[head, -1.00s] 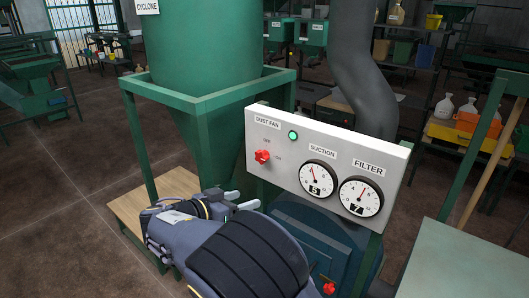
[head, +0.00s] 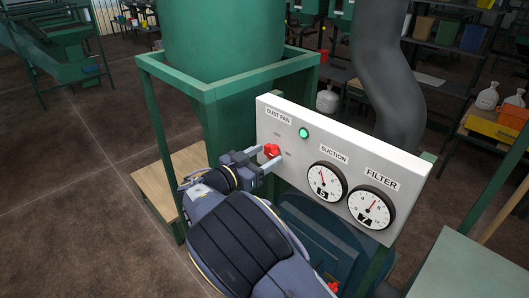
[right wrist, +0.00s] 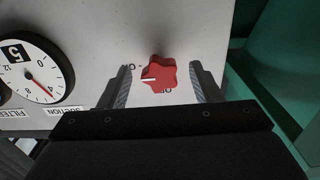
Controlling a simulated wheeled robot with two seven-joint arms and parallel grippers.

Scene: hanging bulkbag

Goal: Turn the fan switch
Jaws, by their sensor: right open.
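The fan switch (head: 272,151) is a red star-shaped knob under the DUST FAN label on a white panel (head: 392,165). A green lamp (head: 304,133) is lit beside it. My right gripper (head: 264,157) is open at the panel, its fingers on either side of the knob. In the right wrist view the knob (right wrist: 159,74) sits between the two open fingers (right wrist: 159,86), with a gap on both sides. A white mark on the knob points left in that view. The left gripper is not in view.
Suction (head: 327,182) and filter (head: 371,208) gauges are on the panel, right of the knob. A green cyclone frame (head: 222,80) stands behind and left. A grey duct (head: 388,75) rises behind the panel. A wooden platform (head: 170,190) is at the left.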

